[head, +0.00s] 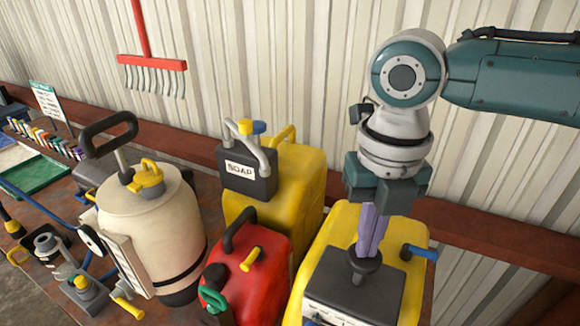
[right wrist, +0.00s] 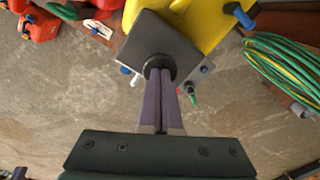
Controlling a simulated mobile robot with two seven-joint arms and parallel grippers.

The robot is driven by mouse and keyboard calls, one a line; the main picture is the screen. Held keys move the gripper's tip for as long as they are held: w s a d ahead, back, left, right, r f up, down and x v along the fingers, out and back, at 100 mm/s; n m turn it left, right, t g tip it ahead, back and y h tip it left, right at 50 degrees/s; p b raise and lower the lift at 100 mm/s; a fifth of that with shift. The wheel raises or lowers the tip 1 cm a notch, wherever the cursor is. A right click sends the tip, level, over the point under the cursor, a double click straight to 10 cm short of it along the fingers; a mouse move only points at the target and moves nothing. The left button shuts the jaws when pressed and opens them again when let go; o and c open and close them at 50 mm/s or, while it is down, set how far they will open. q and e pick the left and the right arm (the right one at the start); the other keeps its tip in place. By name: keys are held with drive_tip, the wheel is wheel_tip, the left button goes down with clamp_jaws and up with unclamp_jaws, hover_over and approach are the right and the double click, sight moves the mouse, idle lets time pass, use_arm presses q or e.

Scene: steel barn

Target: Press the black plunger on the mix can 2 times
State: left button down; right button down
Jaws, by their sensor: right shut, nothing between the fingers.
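The mix can (head: 336,238) is a yellow can with a dark grey box on top, at the bottom right of the head view. It also shows at the top of the right wrist view (right wrist: 212,22). The black plunger (head: 356,276) stands on the grey box; in the right wrist view its round knob (right wrist: 158,62) is partly covered by my fingers. My right gripper (head: 367,250) is shut and empty, pointing down, with its purple fingertips at the knob and seemingly touching it. It also shows in the right wrist view (right wrist: 163,76). My left gripper is not in view.
A red can (head: 270,243) and a yellow can with a soap box (head: 243,180) stand left of the mix can. A cream tank (head: 150,225) stands further left. A blue-handled tap (head: 420,252) juts out at the right. A green hose coil (right wrist: 285,65) lies nearby.

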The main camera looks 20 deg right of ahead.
drive_tip(key=shift+f+b, duration=1.25)
drive_tip(key=shift+f, duration=0.6)
drive_tip(key=shift+r, duration=0.2)
wheel_tip(320, 180, up, 6)
drive_tip(key=p, duration=0.6)
drive_tip(key=shift+f+b, duration=2.45)
drive_tip(key=shift+f, duration=0.8)
drive_tip(key=shift+r+p, duration=3.1)
drive_tip(key=shift+r, duration=0.1)
